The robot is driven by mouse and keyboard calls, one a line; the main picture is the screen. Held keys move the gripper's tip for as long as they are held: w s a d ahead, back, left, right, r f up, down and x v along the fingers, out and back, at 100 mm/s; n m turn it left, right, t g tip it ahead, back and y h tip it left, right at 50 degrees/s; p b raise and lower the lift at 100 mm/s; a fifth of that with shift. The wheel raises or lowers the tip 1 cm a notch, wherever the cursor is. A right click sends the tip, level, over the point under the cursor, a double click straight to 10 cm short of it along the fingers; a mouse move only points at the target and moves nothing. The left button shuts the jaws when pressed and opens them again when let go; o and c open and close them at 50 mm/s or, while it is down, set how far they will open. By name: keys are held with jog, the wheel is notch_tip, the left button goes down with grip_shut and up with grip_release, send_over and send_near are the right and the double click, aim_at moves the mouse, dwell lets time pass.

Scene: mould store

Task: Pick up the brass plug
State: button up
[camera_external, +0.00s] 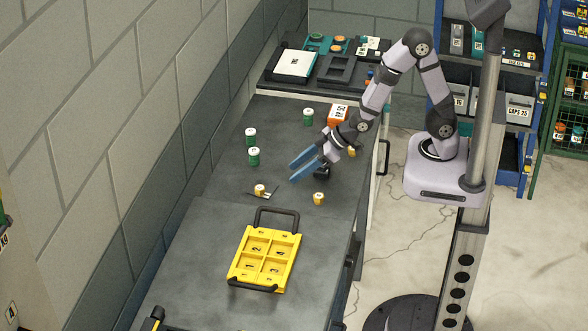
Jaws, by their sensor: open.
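Several small brass-yellow pieces stand on the dark bench and could be the brass plug; I cannot tell which one it is. One brass-yellow piece (260,190) with a pale top is at the left, beside a small dark item. Another brass-yellow piece (318,199) is to its right. A third brass-yellow piece (351,152) is partly hidden behind my arm. My gripper (293,172) has long blue fingers, open and with nothing visible between them. It is above the bench, up and right of the left piece in the picture and apart from it.
A yellow tray (242,271) with numbered compartments and black handles lies nearer the front. Green white-topped containers (253,157) stand left of my gripper. An orange box (339,108) is behind it. A dark tray area with parts (336,70) is at the back; a wall is left.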

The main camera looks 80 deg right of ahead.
aim_at(267, 194)
jog(key=a+t, duration=0.1)
jog(key=w+a+f+t+b, duration=0.1)
jog(key=a, duration=0.2)
jog(key=shift+w+a+f+t+y, duration=0.25)
jog(key=shift+a+f+t+y, duration=0.05)
jog(key=shift+f+t+y, duration=0.1)
jog(key=shift+w+a+r+t+b, duration=0.1)
jog(key=shift+a+r+t+b, duration=0.15)
jog(key=shift+a+t+b, duration=0.3)
jog(key=shift+p+x, duration=0.35)
jog(key=shift+x, duration=0.7)
jog(key=shift+w+f+p, duration=0.1)
jog(key=shift+w+p, duration=0.3)
jog(key=shift+w, duration=0.3)
jog(key=shift+d+p+x, duration=0.2)
jog(key=shift+p+x, duration=0.3)
jog(key=shift+x, duration=1.5)
jog(key=shift+c, duration=0.3)
grip_shut()
